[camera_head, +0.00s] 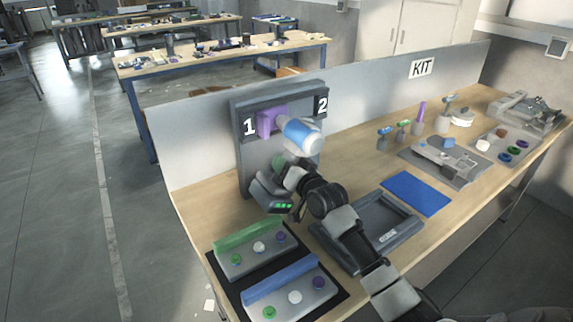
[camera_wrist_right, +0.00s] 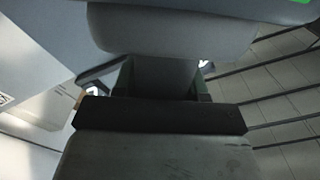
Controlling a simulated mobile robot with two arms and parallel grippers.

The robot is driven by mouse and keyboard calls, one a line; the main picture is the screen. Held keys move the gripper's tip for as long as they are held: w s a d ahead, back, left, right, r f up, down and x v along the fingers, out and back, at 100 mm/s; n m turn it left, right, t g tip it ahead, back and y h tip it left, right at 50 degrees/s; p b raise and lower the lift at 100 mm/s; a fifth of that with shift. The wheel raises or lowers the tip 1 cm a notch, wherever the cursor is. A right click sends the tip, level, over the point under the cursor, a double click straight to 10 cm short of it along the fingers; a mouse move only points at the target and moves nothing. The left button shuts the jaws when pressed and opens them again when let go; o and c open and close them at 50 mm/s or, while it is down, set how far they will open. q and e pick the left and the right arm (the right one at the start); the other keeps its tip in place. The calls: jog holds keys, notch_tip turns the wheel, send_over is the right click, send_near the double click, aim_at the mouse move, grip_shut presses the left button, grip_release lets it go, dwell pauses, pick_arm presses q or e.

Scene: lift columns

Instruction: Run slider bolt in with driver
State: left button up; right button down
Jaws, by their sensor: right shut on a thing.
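A driver (camera_head: 303,137) with a blue and white body stands upright in front of the board. Its grey battery base (camera_head: 268,192), with green lights, hangs below. My right gripper (camera_head: 287,167) is shut on the driver's handle, which it mostly hides. The driver's nose points at a purple slider block (camera_head: 268,122) on the grey upright board (camera_head: 240,160), between labels 1 and 2. The bolt is hidden, and I cannot tell whether the nose touches it. The right wrist view shows the handle (camera_wrist_right: 160,75) close up, below the grey base. My left gripper is not in view.
Two trays with coloured knobs, one green-backed (camera_head: 250,250) and one blue-backed (camera_head: 290,290), lie at the front left. Small tools and fixtures stand under the KIT sign (camera_head: 421,68).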

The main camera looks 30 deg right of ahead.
jog(key=shift+w+r+p, duration=0.1)
jog(key=shift+r+p, duration=0.1)
jog(key=shift+p, duration=0.1)
dwell(0.6)
jog(key=shift+w+r+p, duration=0.15)
jog(key=shift+w+p, duration=0.1)
jog(key=shift+p, duration=0.05)
dwell(1.3)
jog(key=shift+s+p, duration=0.35)
jog(key=shift+p, duration=0.1)
jog(key=shift+s+d+p, duration=0.1)
jog(key=shift+s+p, duration=0.35)
jog(key=shift+s, duration=0.35)
jog(key=shift+s+d+p, duration=0.1)
jog(key=shift+s+p, duration=0.6)
jog(key=shift+s, duration=0.55)
